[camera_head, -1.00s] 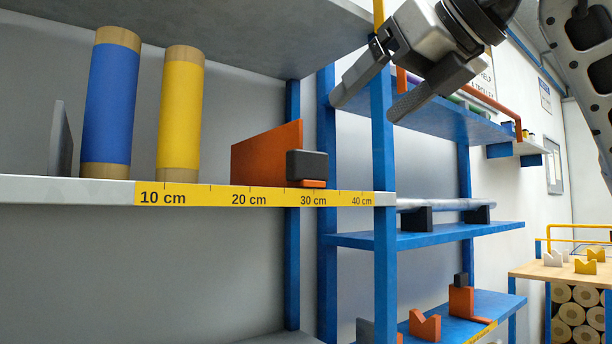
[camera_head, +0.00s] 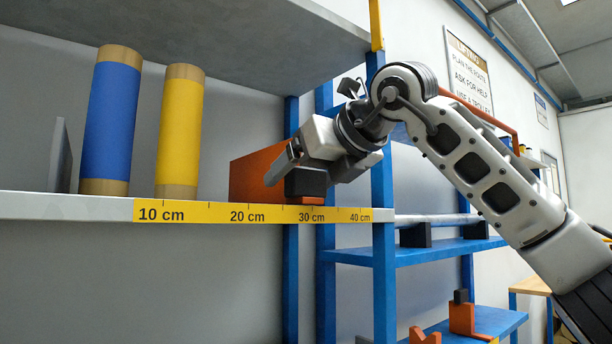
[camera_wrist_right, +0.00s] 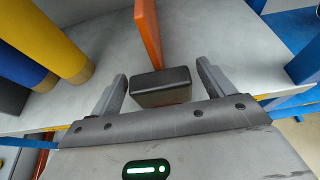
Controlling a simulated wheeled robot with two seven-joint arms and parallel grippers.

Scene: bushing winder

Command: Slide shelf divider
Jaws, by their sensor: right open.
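The orange shelf divider (camera_head: 250,174) stands upright on the shelf, around the 20 to 30 cm marks of the yellow scale (camera_head: 250,213). Its black handle block (camera_head: 306,183) is at the shelf's front edge. In the right wrist view, the divider (camera_wrist_right: 148,35) rises behind the black block (camera_wrist_right: 161,87). My right gripper (camera_head: 283,165) is at the block. In the right wrist view its open fingers (camera_wrist_right: 163,85) stand on either side of the block, with gaps on both sides. My left gripper is not in view.
A blue roll (camera_head: 110,120) and a yellow roll (camera_head: 179,130) stand left of the divider, with a grey plate (camera_head: 60,157) at far left. A blue post (camera_head: 383,240) stands right of the divider. An upper shelf (camera_head: 220,35) hangs above.

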